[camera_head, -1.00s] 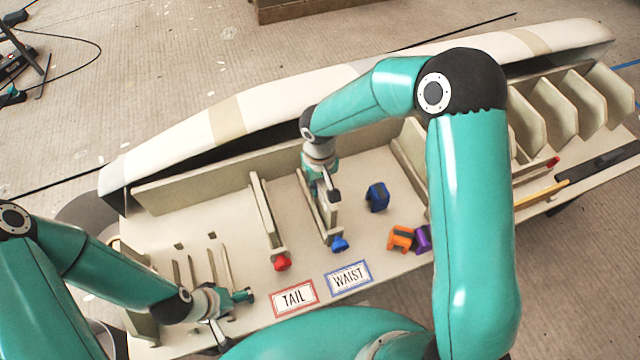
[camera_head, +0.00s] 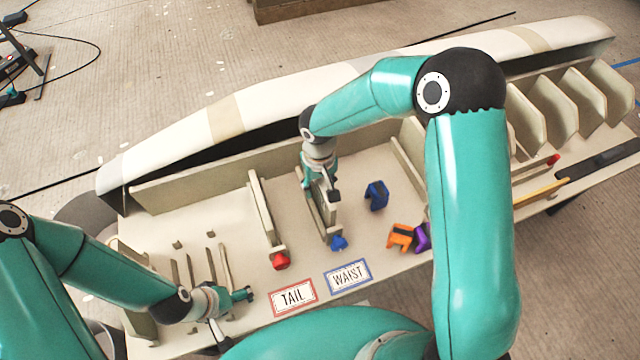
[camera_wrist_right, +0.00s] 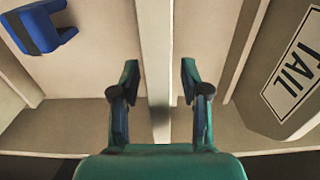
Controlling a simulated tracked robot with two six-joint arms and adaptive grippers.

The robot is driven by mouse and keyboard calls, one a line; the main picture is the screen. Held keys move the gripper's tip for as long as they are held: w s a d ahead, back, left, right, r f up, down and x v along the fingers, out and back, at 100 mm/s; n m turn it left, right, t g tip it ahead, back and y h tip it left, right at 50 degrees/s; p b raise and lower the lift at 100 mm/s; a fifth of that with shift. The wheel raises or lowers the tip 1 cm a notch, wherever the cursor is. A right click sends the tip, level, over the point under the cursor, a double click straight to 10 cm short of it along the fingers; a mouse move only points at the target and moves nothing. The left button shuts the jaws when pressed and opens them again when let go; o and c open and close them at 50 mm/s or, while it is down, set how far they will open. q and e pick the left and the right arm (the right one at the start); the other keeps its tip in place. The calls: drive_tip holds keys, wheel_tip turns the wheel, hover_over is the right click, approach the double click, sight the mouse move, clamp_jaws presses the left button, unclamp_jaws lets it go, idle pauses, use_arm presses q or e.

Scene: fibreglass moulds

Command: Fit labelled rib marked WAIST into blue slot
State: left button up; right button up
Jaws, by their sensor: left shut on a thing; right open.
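My right gripper (camera_head: 324,192) is open at the slot with the blue end block (camera_head: 338,243). In the right wrist view its two fingers (camera_wrist_right: 158,95) stand on either side of an upright pale rib (camera_wrist_right: 155,50), with gaps beside it. Its own marking is not readable. In the head view the arm partly hides this rib. The WAIST placard (camera_head: 348,276), blue-edged, lies in front of the slot. My left gripper (camera_head: 240,296) is low at the front left beside several thin upright pieces (camera_head: 212,265). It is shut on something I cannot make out.
The slot with the red end block (camera_head: 280,261) and the TAIL placard (camera_head: 293,297) are left of the blue slot. A blue clamp (camera_head: 376,195), an orange clamp (camera_head: 400,237) and a purple clamp (camera_head: 422,238) stand to the right. The long pale mould (camera_head: 270,105) runs behind.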

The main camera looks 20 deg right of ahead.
drive_tip(key=shift+f, duration=0.2)
drive_tip(key=shift+s+d+r, duration=0.1)
drive_tip(key=shift+r, duration=1.95)
drive_tip(key=shift+s+r, duration=0.1)
drive_tip(key=shift+r, duration=1.9)
